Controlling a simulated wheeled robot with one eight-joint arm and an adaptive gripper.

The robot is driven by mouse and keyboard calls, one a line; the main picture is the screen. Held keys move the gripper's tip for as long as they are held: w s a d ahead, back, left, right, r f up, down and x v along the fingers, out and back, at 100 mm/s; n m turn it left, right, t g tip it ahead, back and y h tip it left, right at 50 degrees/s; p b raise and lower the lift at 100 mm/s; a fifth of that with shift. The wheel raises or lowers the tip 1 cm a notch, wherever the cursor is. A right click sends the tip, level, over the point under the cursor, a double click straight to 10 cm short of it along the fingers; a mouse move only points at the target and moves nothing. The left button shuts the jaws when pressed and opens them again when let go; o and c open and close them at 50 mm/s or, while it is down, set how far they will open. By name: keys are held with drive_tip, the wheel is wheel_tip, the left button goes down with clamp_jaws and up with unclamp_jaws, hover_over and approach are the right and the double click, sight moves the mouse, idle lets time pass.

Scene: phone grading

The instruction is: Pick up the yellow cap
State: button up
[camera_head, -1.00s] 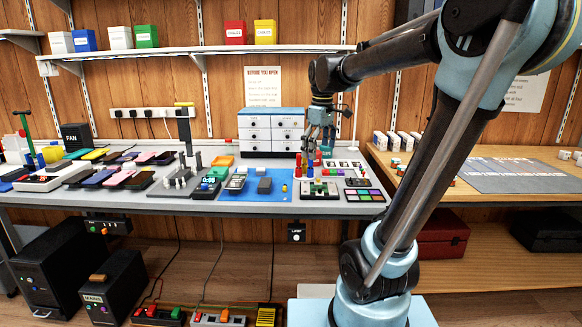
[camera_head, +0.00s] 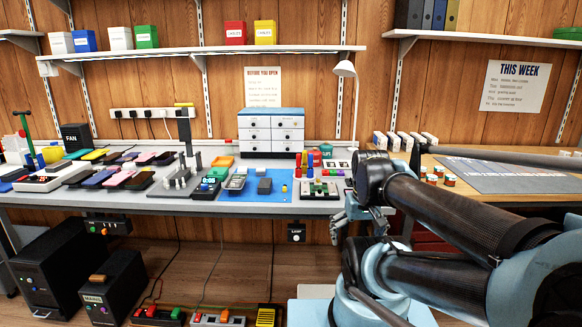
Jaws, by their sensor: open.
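A small yellow piece (camera_head: 284,188), possibly the yellow cap, sits on the blue mat (camera_head: 262,196) near the front of the grey workbench. It is too small to make out its shape. Several red posts (camera_head: 299,166) stand behind and right of it, near a green board (camera_head: 320,188). My gripper (camera_head: 338,228) is open and appears empty. It points down to the lower left, beside the bench's front edge and right of the yellow piece, clear of it.
A white drawer unit (camera_head: 271,133) with a blue top stands at the back. A white lamp (camera_head: 345,70) rises to its right. Dark phones (camera_head: 110,176) fill the bench's left part. A wooden table (camera_head: 460,185) with a grey mat stands at the right.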

drive_tip(key=shift+s+f, duration=0.1)
drive_tip(key=c, duration=0.4)
drive_tip(key=shift+w+a+r+m, duration=0.2)
drive_tip(key=shift+w+r+m, duration=0.5)
drive_tip(key=shift+r, duration=0.4)
drive_tip(key=c, duration=0.9)
drive_tip(key=w+a+r+m+g, duration=0.1)
drive_tip(key=w+a+r+m, duration=0.6)
drive_tip(key=w, duration=0.4)
drive_tip(key=w+a+r+m+g, duration=0.1)
drive_tip(key=w+a+r+m, duration=0.4)
drive_tip(key=w+r, duration=0.55)
drive_tip(key=m, duration=0.5)
hover_over(285, 189)
drive_tip(key=w, duration=0.1)
wheel_tip(285, 189, down, 13)
drive_tip(key=shift+d+r, duration=0.1)
drive_tip(key=shift+r, duration=0.05)
drive_tip(key=shift+s+f, duration=0.1)
drive_tip(key=shift+f, duration=2.55)
